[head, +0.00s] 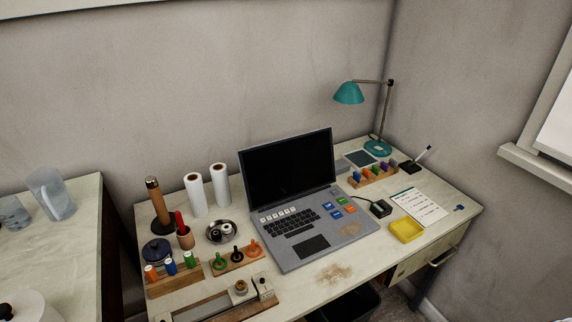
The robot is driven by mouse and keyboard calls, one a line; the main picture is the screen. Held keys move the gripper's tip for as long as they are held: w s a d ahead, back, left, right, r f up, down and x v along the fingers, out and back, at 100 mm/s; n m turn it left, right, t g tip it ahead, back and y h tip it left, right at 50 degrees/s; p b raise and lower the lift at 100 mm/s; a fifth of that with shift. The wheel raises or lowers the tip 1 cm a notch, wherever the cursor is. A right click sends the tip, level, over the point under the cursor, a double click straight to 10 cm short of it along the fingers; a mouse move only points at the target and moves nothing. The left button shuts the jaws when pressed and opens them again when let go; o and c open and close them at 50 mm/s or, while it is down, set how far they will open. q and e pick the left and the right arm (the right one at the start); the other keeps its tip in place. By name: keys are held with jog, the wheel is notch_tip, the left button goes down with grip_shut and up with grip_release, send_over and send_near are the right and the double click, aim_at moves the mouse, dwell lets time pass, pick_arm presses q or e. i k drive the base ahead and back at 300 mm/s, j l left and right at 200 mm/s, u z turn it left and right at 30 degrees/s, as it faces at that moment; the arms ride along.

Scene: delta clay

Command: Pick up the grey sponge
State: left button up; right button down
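I cannot make out a grey sponge for certain anywhere in the head view. A small flat grey item with a dark top (360,158) lies at the back of the desk by the lamp, but it is too small to identify. Neither of my grippers is in view.
A brown crumb patch (333,273) lies near the front edge. A pitcher (51,194) stands on the left counter.

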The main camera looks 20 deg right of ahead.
aim_at(342, 166)
jog(key=z, duration=1.25)
jog(key=i+l, duration=0.1)
jog(key=l, duration=0.55)
jog(key=l+u, duration=0.1)
jog(key=l, duration=0.55)
jog(key=i, duration=0.05)
